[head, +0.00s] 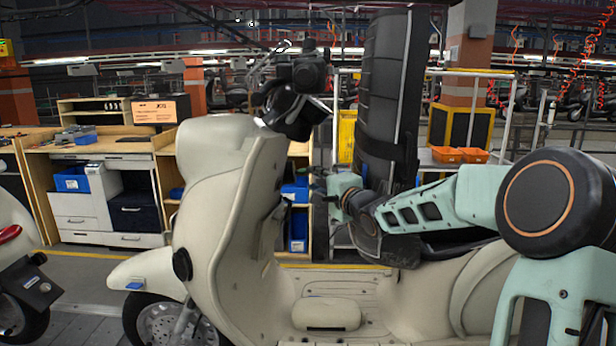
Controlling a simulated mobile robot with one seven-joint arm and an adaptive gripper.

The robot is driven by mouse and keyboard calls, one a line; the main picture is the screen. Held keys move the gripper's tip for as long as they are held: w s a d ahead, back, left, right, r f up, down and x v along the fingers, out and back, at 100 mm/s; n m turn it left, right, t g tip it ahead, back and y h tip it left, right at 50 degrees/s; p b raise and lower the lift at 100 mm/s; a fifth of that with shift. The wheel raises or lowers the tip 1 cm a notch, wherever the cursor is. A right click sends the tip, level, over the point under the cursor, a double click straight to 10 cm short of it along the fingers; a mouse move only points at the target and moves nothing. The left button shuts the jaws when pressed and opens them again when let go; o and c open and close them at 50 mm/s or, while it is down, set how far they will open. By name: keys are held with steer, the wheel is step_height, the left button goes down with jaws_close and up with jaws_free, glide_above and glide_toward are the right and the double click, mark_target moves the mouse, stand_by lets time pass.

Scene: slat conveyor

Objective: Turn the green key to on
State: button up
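A cream scooter (222,215) stands side-on in the middle of the head view, its front toward the left. Its inner leg shield (252,205) faces my arm. I cannot make out the green key; it is too small or hidden in this view. My gripper (318,184) is at the end of my pale green arm, pointing left toward the leg shield, with a gap that looks clear between them. Its fingers are small and dark against the background, so I cannot tell whether they are open or shut.
The black handlebar parts (296,100) rise above the leg shield. A tall dark padded column (388,95) stands behind my wrist. The scooter's flat floorboard (325,313) lies below my gripper. A workbench (100,147) stands at the back left, and another scooter is at the left edge.

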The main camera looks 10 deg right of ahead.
mark_target(303, 172)
steer(key=x, duration=0.7)
steer(key=shift+w+a, duration=0.1)
steer(key=shift+w, duration=0.2)
steer(key=shift+c, duration=0.5)
jaws_close()
steer(key=c, duration=0.6)
jaws_free()
steer(key=shift+r+p, duration=0.2)
steer(key=shift+p, duration=0.7)
jaws_close()
steer(key=p, duration=0.3)
steer(key=m+g+p, duration=0.1)
steer(key=p, duration=0.3)
steer(key=shift+r+g+h, duration=0.25)
steer(key=shift+g+h, duration=0.05)
steer(key=shift+h, duration=0.1)
steer(key=shift+p, duration=1.1)
steer(key=shift+f+g, duration=0.2)
steer(key=shift+g, duration=0.1)
